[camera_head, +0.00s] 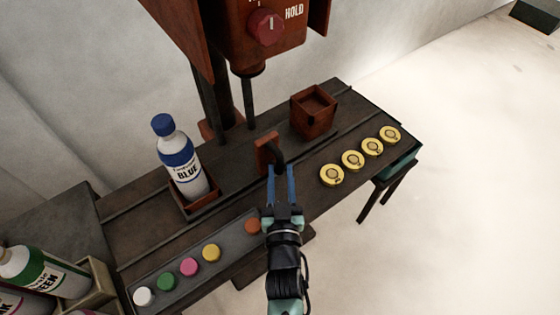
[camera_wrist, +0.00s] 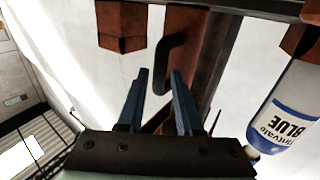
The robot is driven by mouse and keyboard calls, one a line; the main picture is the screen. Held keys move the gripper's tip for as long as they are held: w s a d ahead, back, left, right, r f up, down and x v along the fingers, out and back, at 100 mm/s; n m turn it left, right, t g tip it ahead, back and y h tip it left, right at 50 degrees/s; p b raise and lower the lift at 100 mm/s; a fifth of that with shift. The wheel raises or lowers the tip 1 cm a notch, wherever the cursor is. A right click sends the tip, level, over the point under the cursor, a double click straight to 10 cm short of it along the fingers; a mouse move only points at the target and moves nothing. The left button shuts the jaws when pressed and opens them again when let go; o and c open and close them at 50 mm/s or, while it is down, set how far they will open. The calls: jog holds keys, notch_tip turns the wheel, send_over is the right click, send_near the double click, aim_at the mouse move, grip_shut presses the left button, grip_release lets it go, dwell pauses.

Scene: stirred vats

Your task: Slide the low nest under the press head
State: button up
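The low nest (camera_head: 205,211) is a shallow rust-coloured tray at the left of the dark bench, holding an upright bottle labelled BLUE (camera_head: 187,175). The bottle also shows in the wrist view (camera_wrist: 285,110). The press head (camera_head: 252,88) hangs over the bench's back, right of the bottle. A rust-coloured block (camera_head: 266,155) with a black curved handle (camera_head: 279,152) stands between the bottle and a taller box (camera_head: 313,112). My gripper (camera_head: 281,168) has its blue fingers apart and empty. In the wrist view, part of the black handle (camera_wrist: 162,80) appears between them; contact is unclear.
Several yellow discs (camera_head: 352,160) lie at the bench's right. A strip with coloured caps (camera_head: 189,266) runs along the front left. More bottles (camera_head: 45,270) stand at far left. A red knob (camera_head: 265,27) marked HOLD is on the press.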

aim_at(280, 168)
jog(key=shift+w, duration=1.55)
grip_shut()
